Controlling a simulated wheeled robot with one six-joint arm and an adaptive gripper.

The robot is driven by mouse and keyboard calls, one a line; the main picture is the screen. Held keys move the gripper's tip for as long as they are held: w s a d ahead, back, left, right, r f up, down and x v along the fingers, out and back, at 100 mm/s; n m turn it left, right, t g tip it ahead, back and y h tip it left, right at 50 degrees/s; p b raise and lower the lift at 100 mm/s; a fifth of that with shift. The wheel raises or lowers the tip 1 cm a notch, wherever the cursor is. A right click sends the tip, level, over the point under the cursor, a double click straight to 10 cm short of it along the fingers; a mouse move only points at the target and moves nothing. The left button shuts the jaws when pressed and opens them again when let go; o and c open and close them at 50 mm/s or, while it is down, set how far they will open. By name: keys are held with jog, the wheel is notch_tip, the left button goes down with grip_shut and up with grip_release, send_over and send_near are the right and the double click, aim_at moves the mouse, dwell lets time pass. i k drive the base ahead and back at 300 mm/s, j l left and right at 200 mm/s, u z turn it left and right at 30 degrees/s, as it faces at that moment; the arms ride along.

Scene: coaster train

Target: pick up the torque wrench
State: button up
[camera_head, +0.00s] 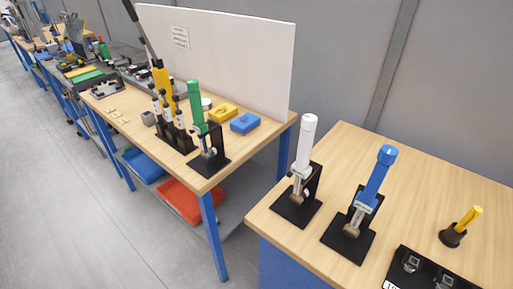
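Several wrench-like tools with coloured handles stand upright in black holders; I cannot tell which one the task means. A white-handled tool (306,143) and a blue-handled tool (373,181) stand on the near right table, the blue one leaning slightly right. A green-handled tool (197,107) stands at the near corner of the left table. My gripper is not in view.
The right table (434,170) also holds a yellow-handled tool (466,220) and a black tray (415,257). The left table (215,176) carries small black-based tools (178,113), yellow (222,113) and blue (245,123) blocks. A white panel (235,55) stands behind. Grey floor (75,200) is clear.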

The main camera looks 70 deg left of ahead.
aim_at(300, 168)
jog(key=u, duration=1.45)
